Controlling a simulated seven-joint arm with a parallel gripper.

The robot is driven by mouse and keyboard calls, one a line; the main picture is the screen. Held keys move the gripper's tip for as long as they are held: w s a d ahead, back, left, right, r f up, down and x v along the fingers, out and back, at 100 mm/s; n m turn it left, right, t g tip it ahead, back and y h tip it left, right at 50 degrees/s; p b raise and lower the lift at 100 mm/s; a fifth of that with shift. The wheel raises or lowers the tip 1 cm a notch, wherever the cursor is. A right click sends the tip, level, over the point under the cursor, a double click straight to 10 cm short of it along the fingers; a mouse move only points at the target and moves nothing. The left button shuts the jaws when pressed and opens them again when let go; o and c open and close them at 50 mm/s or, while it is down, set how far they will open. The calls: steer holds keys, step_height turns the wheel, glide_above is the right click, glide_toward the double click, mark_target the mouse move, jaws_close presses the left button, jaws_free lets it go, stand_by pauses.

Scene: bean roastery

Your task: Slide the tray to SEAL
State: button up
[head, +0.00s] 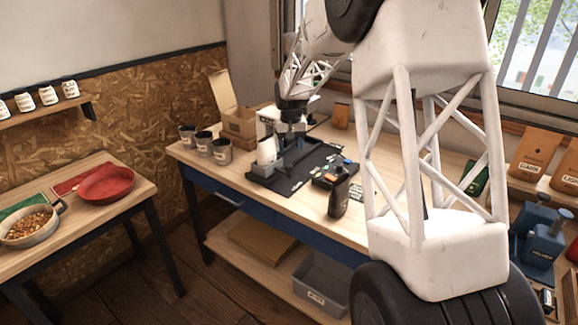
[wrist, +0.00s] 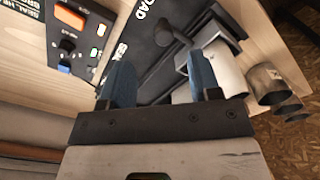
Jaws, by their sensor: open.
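In the head view the white cylinder (head: 267,150) stands at the left end of the black station. The station's black board (wrist: 118,55) bears the words LOAD and SEAL; LOAD is nearer the post. My gripper (wrist: 162,78) is open, with its two blue fingers apart and the post between and beyond them. In the head view my gripper (head: 291,140) is over the station, and its fingertips are partly hidden. I cannot tell whether it touches the tray.
A control box (wrist: 72,40) with an orange button stands beside the board. Several dark cups (head: 221,151) stand left of the station, with an open cardboard box (head: 238,122) behind. The front left tabletop is clear.

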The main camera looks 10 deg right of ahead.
mark_target(289, 165)
steer(key=shift+w+a+f, duration=0.1)
steer(key=shift+w+f, duration=0.85)
steer(key=shift+w, duration=0.15)
steer(key=shift+f, duration=0.1)
steer(key=shift+f, duration=3.8)
jaws_close()
